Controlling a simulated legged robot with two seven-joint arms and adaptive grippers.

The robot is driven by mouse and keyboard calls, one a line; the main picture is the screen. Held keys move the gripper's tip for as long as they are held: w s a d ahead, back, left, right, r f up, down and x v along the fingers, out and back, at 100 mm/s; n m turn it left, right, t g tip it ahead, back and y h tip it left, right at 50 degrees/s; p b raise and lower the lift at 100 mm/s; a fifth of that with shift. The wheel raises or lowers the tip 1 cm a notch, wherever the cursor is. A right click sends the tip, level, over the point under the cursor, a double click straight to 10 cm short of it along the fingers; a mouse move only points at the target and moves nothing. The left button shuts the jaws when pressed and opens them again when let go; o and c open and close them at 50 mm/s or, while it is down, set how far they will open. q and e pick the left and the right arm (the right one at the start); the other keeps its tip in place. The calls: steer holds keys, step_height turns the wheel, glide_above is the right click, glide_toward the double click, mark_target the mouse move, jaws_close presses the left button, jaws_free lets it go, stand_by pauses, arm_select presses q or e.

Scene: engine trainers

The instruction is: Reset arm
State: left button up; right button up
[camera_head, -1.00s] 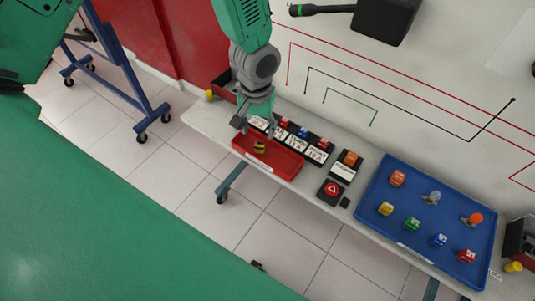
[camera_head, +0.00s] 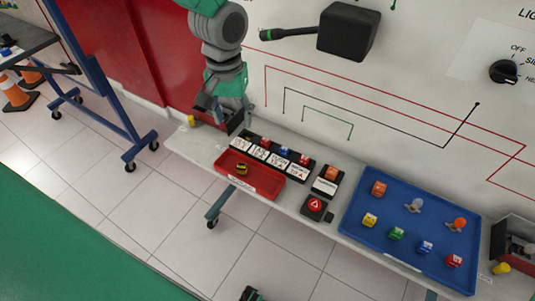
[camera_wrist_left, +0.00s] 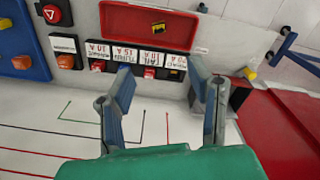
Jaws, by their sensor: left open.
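My left gripper (camera_head: 226,112) is open and empty in the head view. It hangs over the left end of the narrow bench (camera_head: 190,150), in front of a dark red bin (camera_head: 207,118) that it partly covers.
A red tray (camera_head: 262,185) holds a yellow-and-black piece (camera_head: 241,168). A blue tray (camera_head: 365,238) holds several coloured pieces. A black box (camera_head: 348,30) sticks out from the wall panel. A blue wheeled frame (camera_head: 95,85) stands left; floor between is clear.

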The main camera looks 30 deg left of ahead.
arm_select(q)
steer(key=s+f+m+b, duration=0.4)
steer(key=s+f, duration=1.8)
steer(key=f, duration=0.3)
steer(key=shift+a+f+t+b, duration=0.25)
steer(key=shift+a+t+b, duration=0.05)
steer(key=shift+a, duration=0.15)
arm_select(e)
steer(key=shift+w+a+f, duration=0.1)
steer(key=shift+a+f, duration=0.15)
steer(key=shift+f, duration=0.45)
steer(key=shift+s+a+f, duration=0.1)
steer(key=shift+a+f, duration=0.2)
steer(key=shift+f, duration=0.4)
steer(key=shift+w+a+f, duration=0.1)
steer(key=shift+a+f, duration=0.15)
steer(key=shift+f, duration=0.45)
